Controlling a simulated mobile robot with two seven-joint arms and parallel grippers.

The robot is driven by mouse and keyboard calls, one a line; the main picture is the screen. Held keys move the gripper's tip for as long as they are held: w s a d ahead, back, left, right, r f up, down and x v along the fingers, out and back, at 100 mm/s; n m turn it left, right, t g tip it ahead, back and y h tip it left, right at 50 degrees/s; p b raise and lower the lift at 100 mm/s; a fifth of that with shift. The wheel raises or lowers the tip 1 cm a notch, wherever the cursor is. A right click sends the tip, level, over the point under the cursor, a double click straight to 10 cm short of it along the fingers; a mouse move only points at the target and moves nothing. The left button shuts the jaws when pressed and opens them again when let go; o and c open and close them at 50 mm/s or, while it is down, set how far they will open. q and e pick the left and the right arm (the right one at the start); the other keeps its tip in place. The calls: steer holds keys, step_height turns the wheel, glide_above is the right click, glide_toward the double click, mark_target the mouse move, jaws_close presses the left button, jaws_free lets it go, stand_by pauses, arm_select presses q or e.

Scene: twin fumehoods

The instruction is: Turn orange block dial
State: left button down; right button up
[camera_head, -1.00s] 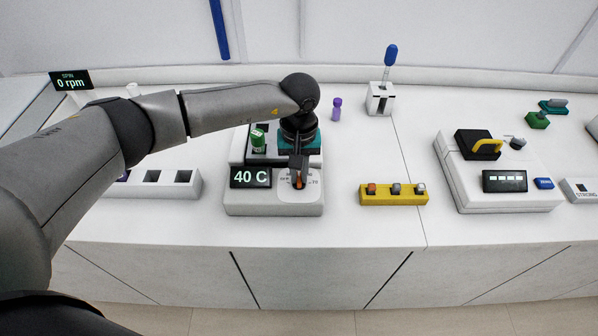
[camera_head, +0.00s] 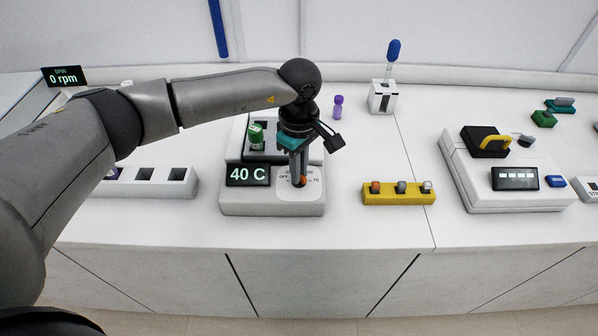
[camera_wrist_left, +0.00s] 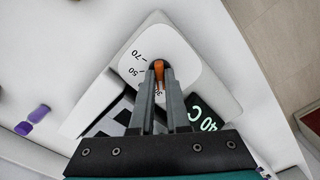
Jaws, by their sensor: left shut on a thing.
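The orange dial (camera_head: 303,180) sits on a pale plate at the front right of the white block heater (camera_head: 240,208). The plate has printed numbers, and 50 and 70 are legible in the left wrist view. The heater's black display (camera_head: 247,175) reads 40 C. My left gripper (camera_head: 298,183) points down from above and is shut on the orange dial. In the left wrist view, the dial (camera_wrist_left: 158,70) shows between the two fingertips (camera_wrist_left: 159,77), which hide part of the plate's markings. My right gripper is not in view.
A green-capped vial (camera_head: 256,135) stands in the heater's dark block, behind the display. A yellow rack (camera_head: 398,199) with several small vials is to the right. A purple vial (camera_head: 338,108) stands behind. A white rack (camera_head: 150,188) is to the left.

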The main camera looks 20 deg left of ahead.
arm_select(q)
steer(key=n+b, duration=0.1)
steer(key=n, duration=0.4)
steer(key=shift+n, duration=0.3)
stand_by(0.4)
steer(key=c, duration=0.9)
jaws_free()
step_height(320, 180, up, 15)
steer(key=shift+r+b, duration=0.15)
steer(key=shift+b, duration=0.2)
